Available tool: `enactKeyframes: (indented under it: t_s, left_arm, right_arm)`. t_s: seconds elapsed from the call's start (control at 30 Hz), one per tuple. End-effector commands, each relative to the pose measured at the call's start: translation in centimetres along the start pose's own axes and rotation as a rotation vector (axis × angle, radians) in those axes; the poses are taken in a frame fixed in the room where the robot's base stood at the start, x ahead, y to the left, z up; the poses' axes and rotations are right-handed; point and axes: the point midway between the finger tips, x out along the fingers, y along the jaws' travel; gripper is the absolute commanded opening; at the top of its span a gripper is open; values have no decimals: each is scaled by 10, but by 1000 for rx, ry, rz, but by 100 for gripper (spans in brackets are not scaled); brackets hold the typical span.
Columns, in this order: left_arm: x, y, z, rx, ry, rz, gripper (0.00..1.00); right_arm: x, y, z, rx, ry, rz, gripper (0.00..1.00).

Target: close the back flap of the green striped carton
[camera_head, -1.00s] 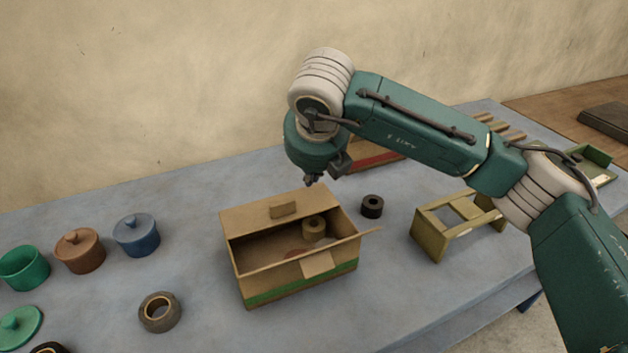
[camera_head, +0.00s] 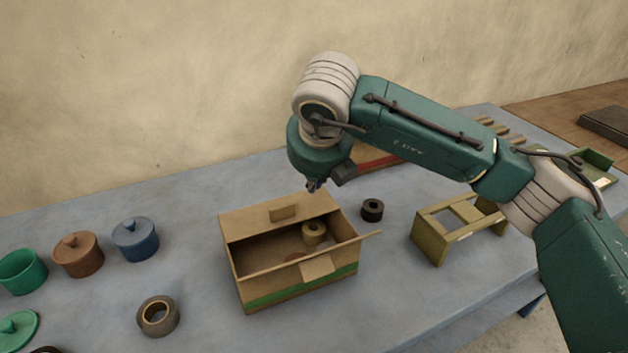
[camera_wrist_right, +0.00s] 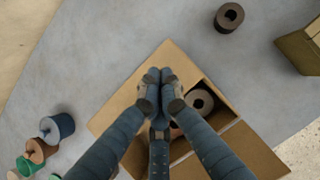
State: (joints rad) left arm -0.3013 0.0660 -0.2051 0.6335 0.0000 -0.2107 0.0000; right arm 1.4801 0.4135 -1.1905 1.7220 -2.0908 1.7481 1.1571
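The green striped carton (camera_head: 300,289) stands on the table with its top partly open. Its back flap (camera_head: 250,222), with a small tab (camera_head: 284,213), spans the back of the opening; its exact angle is hard to tell. The front flap (camera_head: 285,268), with a tab, slopes out towards me. My right gripper (camera_head: 314,186) is just above the carton's back right corner. In the right wrist view its fingertips (camera_wrist_right: 160,76) are together with nothing between them, over the back flap (camera_wrist_right: 125,100). Contact cannot be told. My left gripper is not in view.
A tape roll (camera_head: 314,233) lies inside the carton. A dark roll (camera_head: 372,210) is right of it, and a brown roll (camera_head: 158,316) front left. Lidded pots (camera_head: 136,238) stand left. An olive rack (camera_head: 458,228) stands right. A red-striped box (camera_head: 378,164) is behind my arm.

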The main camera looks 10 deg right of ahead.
Motion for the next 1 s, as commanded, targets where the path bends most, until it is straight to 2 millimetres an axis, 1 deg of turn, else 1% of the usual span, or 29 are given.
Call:
enactKeyframes:
  t_s: [0.07,0.17,0.7,0.9,1.0]
  left_arm:
    - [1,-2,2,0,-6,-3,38]
    - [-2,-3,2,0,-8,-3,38]
    - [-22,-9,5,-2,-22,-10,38]
    - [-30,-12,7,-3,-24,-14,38]
    - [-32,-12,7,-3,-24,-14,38]
  right_arm:
    - [0,0,0,0,0,0,0]
    - [-6,0,3,0,-1,1,0]
    - [-55,0,30,0,-1,0,0]
    - [-72,0,40,0,-1,0,0]
    - [-77,0,42,0,-1,0,0]
